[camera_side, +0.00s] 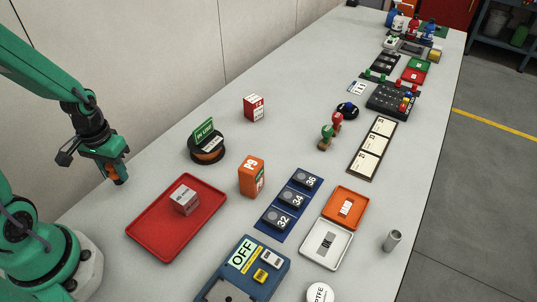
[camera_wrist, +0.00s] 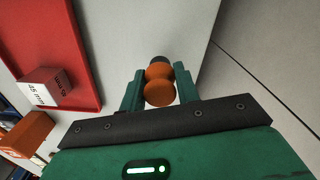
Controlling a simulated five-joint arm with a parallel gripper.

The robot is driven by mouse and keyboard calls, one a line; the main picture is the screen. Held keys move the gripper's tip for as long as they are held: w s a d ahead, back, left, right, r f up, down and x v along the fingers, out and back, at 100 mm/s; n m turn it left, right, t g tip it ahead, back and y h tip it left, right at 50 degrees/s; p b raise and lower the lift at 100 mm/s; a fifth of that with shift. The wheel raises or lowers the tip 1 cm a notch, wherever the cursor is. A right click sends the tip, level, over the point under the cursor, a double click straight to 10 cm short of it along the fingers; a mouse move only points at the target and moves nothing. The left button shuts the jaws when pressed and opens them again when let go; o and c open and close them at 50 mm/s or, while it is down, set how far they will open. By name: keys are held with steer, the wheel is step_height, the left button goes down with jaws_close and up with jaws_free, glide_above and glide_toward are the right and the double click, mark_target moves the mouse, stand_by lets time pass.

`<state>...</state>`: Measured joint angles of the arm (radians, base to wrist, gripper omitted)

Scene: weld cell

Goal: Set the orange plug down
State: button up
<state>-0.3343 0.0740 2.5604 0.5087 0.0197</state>
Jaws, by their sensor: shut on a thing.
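My gripper (camera_side: 112,172) is shut on the orange plug, at the left of the side view, over the table's edge by the wall. In the wrist view the orange plug (camera_wrist: 159,92) shows as two rounded orange parts with a dark end, between the two green fingers of my gripper (camera_wrist: 159,88). In the side view the plug is mostly hidden by the fingers. I cannot tell how far its lower end is above the table.
A red tray (camera_side: 148,243) with a small labelled box (camera_side: 185,200) lies right of my gripper. A black reel with a green sign (camera_side: 205,145), an orange box (camera_side: 252,176) and a blue OFF unit (camera_side: 232,285) stand further right. Bare table (camera_side: 120,210) lies around my gripper.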

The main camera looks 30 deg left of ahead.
steer(key=o, duration=0.9)
steer(key=shift+o, duration=0.2)
steer(key=shift+r, duration=0.1)
steer(key=shift+r, duration=5.9)
steer(key=d+r+m+t, duration=0.3)
steer(key=d+r+t, duration=0.2)
steer(key=d+r, duration=0.3)
steer(key=shift+s+r+m+t, duration=0.3)
steer(key=shift+s, duration=0.05)
